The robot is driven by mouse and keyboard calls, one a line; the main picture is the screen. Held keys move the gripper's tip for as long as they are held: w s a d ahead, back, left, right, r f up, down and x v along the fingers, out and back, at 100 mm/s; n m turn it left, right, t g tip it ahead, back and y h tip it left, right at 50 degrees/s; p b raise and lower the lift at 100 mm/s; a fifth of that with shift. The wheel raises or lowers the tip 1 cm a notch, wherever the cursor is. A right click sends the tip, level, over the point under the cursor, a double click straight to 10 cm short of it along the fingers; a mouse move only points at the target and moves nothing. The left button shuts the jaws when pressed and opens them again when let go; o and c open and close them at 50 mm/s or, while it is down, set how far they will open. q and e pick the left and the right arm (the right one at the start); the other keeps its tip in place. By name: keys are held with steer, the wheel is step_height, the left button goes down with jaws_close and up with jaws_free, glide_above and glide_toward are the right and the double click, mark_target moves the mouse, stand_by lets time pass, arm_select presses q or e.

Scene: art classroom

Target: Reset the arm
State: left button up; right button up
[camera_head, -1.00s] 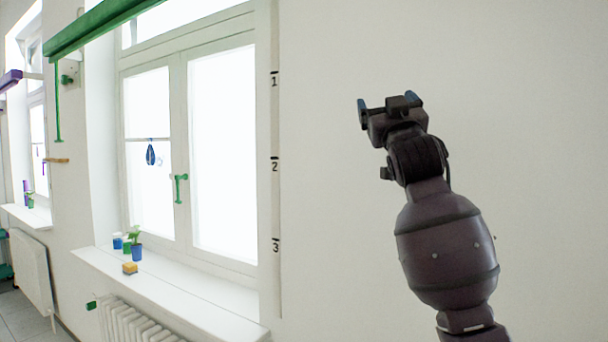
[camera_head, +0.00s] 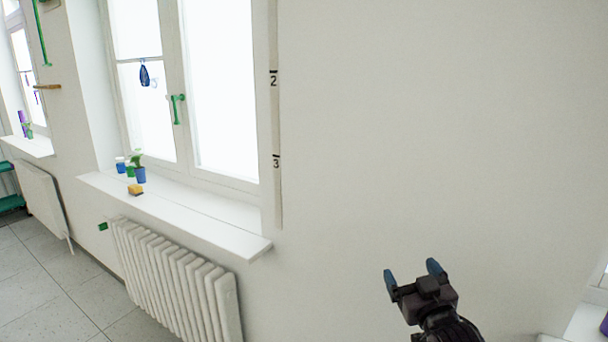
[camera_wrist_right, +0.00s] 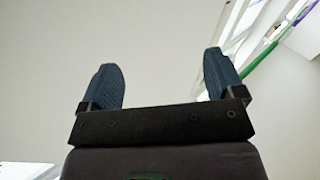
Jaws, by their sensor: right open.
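My right gripper (camera_head: 411,274) is at the lower right of the head view, in front of the bare white wall. Its two blue-tipped fingers stand apart with nothing between them. In the right wrist view the same open fingers (camera_wrist_right: 165,82) frame only plain wall. Most of my right arm is out of the head view below the gripper. My left gripper is not in view.
A white windowsill (camera_head: 215,230) at the left holds a yellow sponge (camera_head: 135,190) and small containers. A white radiator (camera_head: 180,280) is below it. The wall (camera_head: 430,120) on the right is bare. Another sill edge (camera_head: 585,325) shows at the lower right.

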steer(key=s+d+f+m+g+h, duration=0.1)
steer(key=s+d+f+g, duration=0.2)
steer(key=s+f, duration=1.1)
steer(key=s+d+f+m+g+h, duration=0.1)
steer(key=s+d+f+g, duration=0.2)
steer(key=s+f, duration=1.1)
steer(key=shift+s+f+m+g+h+b, duration=0.3)
steer(key=shift+f+g+h, duration=0.15)
steer(key=shift+g, duration=0.25)
